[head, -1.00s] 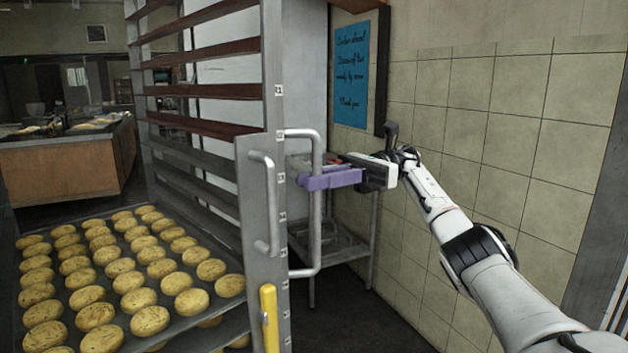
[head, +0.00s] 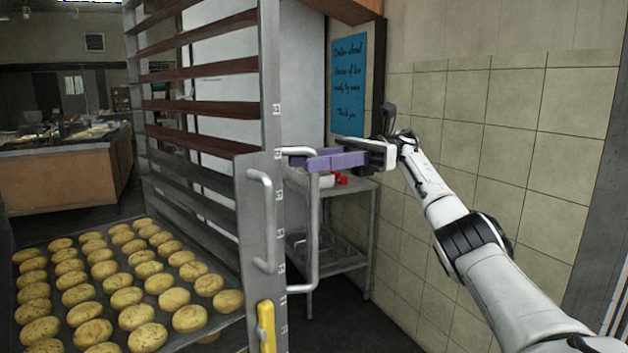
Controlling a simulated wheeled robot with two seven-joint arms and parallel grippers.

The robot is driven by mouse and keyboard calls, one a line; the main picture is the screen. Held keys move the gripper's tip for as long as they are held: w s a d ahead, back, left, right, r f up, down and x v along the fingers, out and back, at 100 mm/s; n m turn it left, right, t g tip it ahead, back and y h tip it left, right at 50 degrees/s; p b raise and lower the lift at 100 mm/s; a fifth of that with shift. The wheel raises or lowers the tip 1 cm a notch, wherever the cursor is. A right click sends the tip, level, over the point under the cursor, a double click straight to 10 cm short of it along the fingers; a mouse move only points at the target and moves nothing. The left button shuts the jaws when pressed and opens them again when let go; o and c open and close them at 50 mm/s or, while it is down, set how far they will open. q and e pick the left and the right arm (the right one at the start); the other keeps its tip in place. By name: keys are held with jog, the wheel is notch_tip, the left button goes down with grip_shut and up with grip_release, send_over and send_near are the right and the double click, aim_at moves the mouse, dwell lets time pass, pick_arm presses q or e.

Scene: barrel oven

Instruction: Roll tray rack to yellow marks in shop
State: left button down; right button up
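The tray rack (head: 262,200) is a tall grey metal frame on the left and centre. Its lower tray (head: 225,325) holds rows of round golden buns, and reddish-brown shelf rails (head: 200,92) run above. Two bar handles are on its near upright: an inner one (head: 264,220) and an outer one (head: 314,235). My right gripper (head: 322,161), with purple fingers, is at the top corner of the outer handle and overlaps it. I cannot tell whether the fingers close around the bar. My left gripper is out of view. No yellow floor marks show.
A yellow piece (head: 266,327) is on the rack's near upright. A small metal table (head: 345,262) stands behind the handle. A tiled wall (head: 500,150) with a blue sign (head: 348,85) is close on the right. A wooden counter (head: 65,180) stands at the far left.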

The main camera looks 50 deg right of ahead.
notch_tip(320, 180, up, 3)
jog(key=shift+d+f+p, duration=0.1)
jog(key=shift+p, duration=0.35)
jog(key=shift+r, duration=0.35)
jog(key=shift+f+p, duration=0.1)
jog(key=shift+p, duration=0.2)
